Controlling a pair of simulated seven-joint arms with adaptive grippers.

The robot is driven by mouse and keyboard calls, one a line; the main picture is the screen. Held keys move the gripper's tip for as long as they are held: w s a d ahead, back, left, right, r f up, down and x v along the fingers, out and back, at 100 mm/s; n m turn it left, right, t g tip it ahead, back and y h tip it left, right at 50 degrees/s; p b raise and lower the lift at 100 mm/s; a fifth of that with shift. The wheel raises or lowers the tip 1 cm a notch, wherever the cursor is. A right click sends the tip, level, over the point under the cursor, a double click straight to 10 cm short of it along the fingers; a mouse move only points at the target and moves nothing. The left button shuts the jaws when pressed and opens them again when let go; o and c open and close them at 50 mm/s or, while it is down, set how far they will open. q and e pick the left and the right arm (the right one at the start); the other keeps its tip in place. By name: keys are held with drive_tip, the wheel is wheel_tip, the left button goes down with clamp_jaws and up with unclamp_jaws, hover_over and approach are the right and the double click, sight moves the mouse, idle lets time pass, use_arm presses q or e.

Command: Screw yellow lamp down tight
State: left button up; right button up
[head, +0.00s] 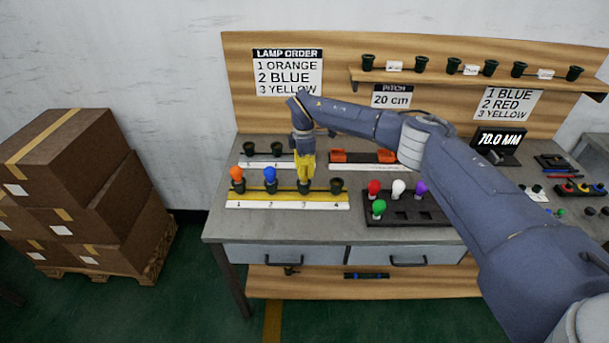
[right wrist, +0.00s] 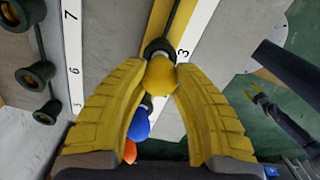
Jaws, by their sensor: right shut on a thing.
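The yellow lamp (right wrist: 160,75) sits at the mouth of the dark socket (right wrist: 157,47) at position 3, in line with it in the right wrist view. My right gripper (head: 305,178) points down over position 3 in the head view. Its yellow fingers (right wrist: 161,88) are shut on the lamp's bulb, one on each side. An orange lamp (head: 237,173) stands in socket 1 and a blue lamp (head: 270,174) in socket 2.
Socket 4 (head: 336,187) is empty. A dark tray (head: 415,224) to the right holds red, white, purple and green lamps. Empty sockets (head: 249,149) stand behind the numbered strip. My right arm spans the bench's right side. The lamp order sign (head: 288,72) lists orange, blue, yellow.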

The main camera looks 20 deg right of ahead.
drive_tip(key=shift+m, duration=0.8)
drive_tip(key=o, duration=1)
drive_tip(key=shift+o, duration=0.2)
drive_tip(key=n, duration=0.5)
drive_tip(key=shift+n, duration=0.3)
drive_tip(key=n, duration=1.1)
drive_tip(key=shift+n, duration=3.2)
